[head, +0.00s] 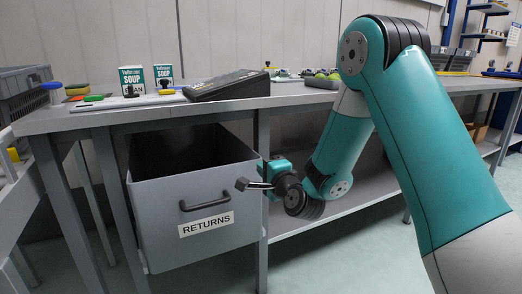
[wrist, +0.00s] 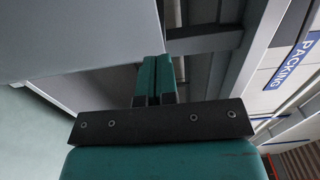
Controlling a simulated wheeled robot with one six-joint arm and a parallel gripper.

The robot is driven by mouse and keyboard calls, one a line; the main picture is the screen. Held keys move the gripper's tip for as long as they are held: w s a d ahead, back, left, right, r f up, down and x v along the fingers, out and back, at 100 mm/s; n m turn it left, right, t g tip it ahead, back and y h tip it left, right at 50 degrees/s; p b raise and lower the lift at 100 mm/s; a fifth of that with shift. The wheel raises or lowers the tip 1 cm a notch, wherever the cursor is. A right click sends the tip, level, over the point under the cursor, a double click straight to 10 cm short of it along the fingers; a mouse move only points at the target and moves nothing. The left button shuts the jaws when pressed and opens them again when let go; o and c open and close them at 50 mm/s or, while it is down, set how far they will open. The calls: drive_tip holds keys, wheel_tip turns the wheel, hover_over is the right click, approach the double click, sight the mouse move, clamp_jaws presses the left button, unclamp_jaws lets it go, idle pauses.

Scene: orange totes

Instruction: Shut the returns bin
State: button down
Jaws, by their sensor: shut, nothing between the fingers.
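The returns bin (head: 165,222) is a grey drawer-like bin under the bench, pulled out toward me, with its dark inside showing from above. Its front carries a black bar handle (head: 206,201) and a white RETURNS label. My gripper (head: 243,184) is just in front of the bin's right front edge, pointing left, right of the handle. In the wrist view its teal fingers (wrist: 155,75) are together and empty. A grey panel (wrist: 75,35), seemingly the bin's, fills the upper left there. Whether my gripper touches the bin I cannot tell.
The bench (head: 130,113) stands above the bin, with a dark keypad device (head: 228,85), soup boxes (head: 132,80) and small items on it. A bench leg (head: 262,140) stands right of the bin. A lower shelf (head: 325,215) runs behind my arm. Floor in front is clear.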

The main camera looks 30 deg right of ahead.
drive_tip(key=shift+w+r+p, duration=0.2)
drive_tip(key=shift+w+p, duration=0.55)
drive_tip(key=shift+w, duration=0.1)
drive_tip(key=shift+w+f, duration=0.25)
drive_tip(key=shift+w, duration=0.15)
